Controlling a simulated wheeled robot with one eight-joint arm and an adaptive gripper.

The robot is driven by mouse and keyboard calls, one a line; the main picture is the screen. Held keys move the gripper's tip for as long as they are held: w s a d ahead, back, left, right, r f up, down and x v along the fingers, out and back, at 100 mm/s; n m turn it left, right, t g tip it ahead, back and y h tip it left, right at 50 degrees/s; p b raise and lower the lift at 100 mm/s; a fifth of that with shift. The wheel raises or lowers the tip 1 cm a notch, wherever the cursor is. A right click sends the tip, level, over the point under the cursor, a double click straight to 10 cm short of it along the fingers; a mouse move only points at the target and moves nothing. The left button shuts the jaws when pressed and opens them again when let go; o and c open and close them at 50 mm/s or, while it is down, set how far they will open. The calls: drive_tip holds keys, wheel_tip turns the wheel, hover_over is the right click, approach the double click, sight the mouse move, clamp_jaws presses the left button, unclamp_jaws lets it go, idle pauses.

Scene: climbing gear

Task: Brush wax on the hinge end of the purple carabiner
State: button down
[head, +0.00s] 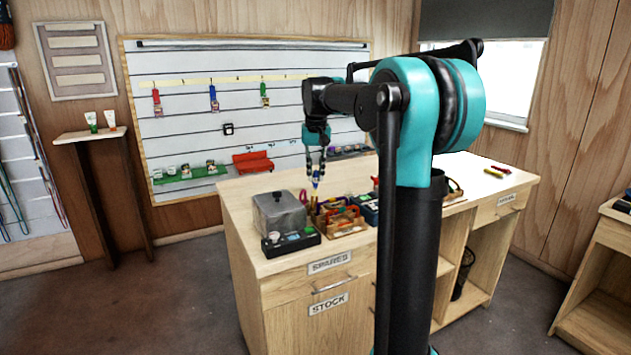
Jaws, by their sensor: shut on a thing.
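My gripper (315,160) points down over the left part of the wooden workbench (238,203). I cannot pick out the purple carabiner or the wax for sure at this size. My arm's column hides part of the bench right of the holder.
A grey lidded box (279,212) stands left of the holder, with a dark tray (291,242) of small items in front. Red and yellow pieces (497,171) lie at the bench's right end, where the top is mostly clear. A slatted wall board (230,100) with hanging gear is behind.

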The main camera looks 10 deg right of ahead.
drive_tip(key=shift+r, duration=2.65)
